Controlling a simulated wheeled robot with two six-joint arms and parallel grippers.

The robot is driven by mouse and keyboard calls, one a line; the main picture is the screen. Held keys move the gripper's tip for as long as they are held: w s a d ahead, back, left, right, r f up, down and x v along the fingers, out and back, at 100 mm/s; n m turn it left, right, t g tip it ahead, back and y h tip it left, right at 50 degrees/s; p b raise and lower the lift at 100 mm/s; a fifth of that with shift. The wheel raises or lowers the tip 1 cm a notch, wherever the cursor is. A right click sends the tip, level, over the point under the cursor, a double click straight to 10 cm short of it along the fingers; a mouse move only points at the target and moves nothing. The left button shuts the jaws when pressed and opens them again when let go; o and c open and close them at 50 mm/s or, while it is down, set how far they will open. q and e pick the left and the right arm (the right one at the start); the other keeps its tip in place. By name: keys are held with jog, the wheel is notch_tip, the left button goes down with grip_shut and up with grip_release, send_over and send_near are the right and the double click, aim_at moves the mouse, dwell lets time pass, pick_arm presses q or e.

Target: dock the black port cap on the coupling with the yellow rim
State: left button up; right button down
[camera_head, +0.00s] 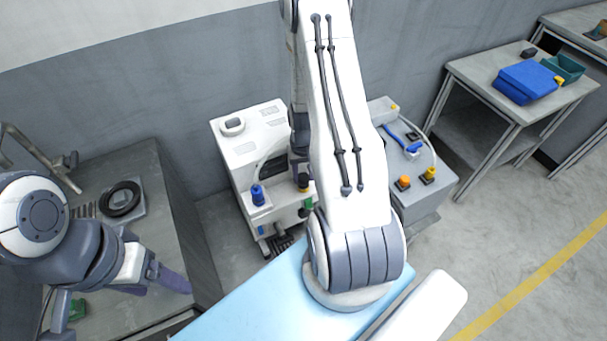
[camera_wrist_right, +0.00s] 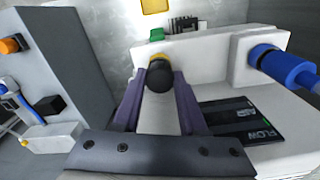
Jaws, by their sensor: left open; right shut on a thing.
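The black port cap (camera_wrist_right: 158,78) is a dark rounded piece between the purple fingers of my right gripper (camera_wrist_right: 160,88), which is shut on it. The coupling with the yellow rim (camera_wrist_right: 160,58) is directly behind the cap in the right wrist view, on a white housing. The cap covers part of the rim; whether they touch I cannot tell. In the head view the yellow rim (camera_head: 303,188) shows just below my right wrist, and the cap is hidden there. My left gripper (camera_head: 158,282) is open and empty over the grey bench at left.
A blue fitting (camera_wrist_right: 283,66) sticks out beside the coupling, and a green part (camera_wrist_right: 157,34) lies beyond it. A grey machine (camera_head: 425,198) with orange and yellow knobs stands right of the white machine (camera_head: 232,150). A black ring (camera_head: 121,199) lies on the left bench.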

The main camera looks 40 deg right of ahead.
aim_at(304, 178)
jog(key=shift+f+b, duration=0.5)
jog(key=shift+f, duration=0.15)
dwell(0.3)
jog(key=c, duration=0.7)
grip_release()
jog(key=shift+c, duration=0.2)
jog(key=shift+r, duration=0.15)
notch_tip(304, 178, up, 11)
jog(key=p, duration=0.9)
